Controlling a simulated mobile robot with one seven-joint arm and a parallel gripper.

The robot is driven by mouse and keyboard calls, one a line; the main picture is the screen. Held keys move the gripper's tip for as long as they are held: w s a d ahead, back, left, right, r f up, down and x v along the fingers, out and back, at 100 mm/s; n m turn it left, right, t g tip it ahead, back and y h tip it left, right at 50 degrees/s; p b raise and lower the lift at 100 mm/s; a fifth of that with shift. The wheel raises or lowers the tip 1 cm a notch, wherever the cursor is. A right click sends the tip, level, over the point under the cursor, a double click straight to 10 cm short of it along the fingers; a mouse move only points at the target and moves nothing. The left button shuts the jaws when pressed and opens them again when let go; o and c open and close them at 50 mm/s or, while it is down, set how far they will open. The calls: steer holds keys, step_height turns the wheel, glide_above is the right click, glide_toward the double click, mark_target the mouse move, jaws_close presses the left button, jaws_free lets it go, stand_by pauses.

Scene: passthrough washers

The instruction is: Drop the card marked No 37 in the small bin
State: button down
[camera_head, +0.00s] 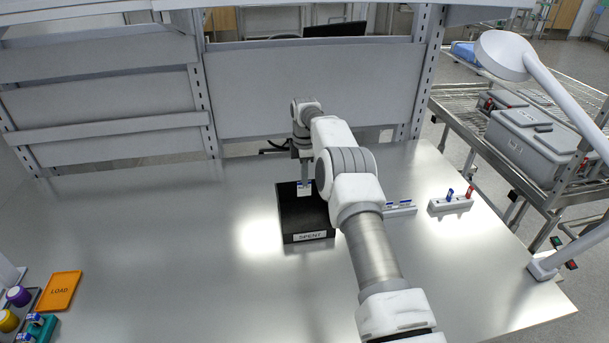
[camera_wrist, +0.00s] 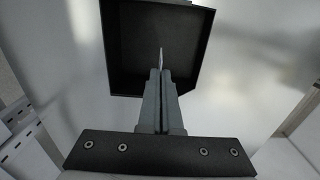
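My gripper (camera_head: 304,178) points down over the far part of a small black bin (camera_head: 287,239) with a label reading SPENT. The gripper is shut on a small white card with a blue band (camera_head: 304,189); I cannot read its number. In the wrist view my gripper fingers (camera_wrist: 160,75) are together, with the card's thin edge (camera_wrist: 161,57) standing out between their tips. The bin's dark inside (camera_wrist: 135,40) lies behind them. I cannot tell whether the card's lower edge is below the rim. My arm hides part of the bin's right side.
A white holder with blue-topped pieces (camera_head: 400,208) stands right of my arm, and another holder with a blue and a red piece (camera_head: 451,203) beyond it. An orange LOAD mat (camera_head: 60,291) lies at left. A lamp (camera_head: 505,55) overhangs the right. The table's left middle is clear.

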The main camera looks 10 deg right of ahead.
steer(key=c, duration=1.6)
jaws_free()
steer(key=c, duration=1)
jaws_free()
steer(key=o, duration=0.5)
steer(key=shift+c, duration=0.2)
steer(key=shift+r, duration=0.15)
steer(key=shift+r, duration=2.9)
